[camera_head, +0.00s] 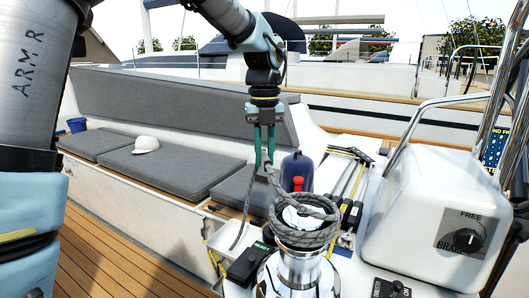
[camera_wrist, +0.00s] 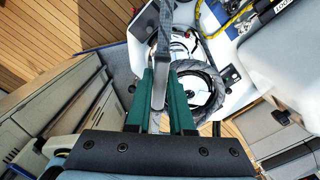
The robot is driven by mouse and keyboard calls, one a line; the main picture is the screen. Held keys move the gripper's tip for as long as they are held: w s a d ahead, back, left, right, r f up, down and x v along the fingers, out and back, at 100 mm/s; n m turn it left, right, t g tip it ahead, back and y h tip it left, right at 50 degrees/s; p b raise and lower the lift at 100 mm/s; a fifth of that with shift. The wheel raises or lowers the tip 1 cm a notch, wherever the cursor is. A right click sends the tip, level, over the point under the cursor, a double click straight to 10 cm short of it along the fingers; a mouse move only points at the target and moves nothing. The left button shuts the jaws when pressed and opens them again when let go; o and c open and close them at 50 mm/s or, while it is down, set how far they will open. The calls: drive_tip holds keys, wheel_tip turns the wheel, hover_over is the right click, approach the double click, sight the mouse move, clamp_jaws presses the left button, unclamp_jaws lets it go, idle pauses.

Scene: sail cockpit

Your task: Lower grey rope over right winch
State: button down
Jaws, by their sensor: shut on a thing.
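The grey rope (camera_head: 304,238) is looped in a loose coil around the top of the chrome winch (camera_head: 299,274), and one length rises from it to my gripper (camera_head: 264,160). My gripper points down above the winch, its green fingers shut on this rope. In the wrist view the fingers (camera_wrist: 165,95) close on the grey rope, and the coil (camera_wrist: 205,85) shows partly behind the right finger. Another strand of rope hangs down left of the winch in the head view. The far side of the winch is hidden.
A black box (camera_head: 248,263) lies left of the winch. A blue container (camera_head: 296,170) with a red-topped item before it stands behind. Rope clutches (camera_head: 350,200) and a white console (camera_head: 425,215) with a dial are at right. Grey cushions (camera_head: 170,165) and a white cap (camera_head: 146,144) are at left.

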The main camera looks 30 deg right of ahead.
drive_tip(key=shift+f+b, duration=1.4)
drive_tip(key=shift+f, duration=1.55)
wheel_tip(320, 180, down, 8)
drive_tip(key=b, duration=0.3)
drive_tip(key=shift+f, duration=0.2)
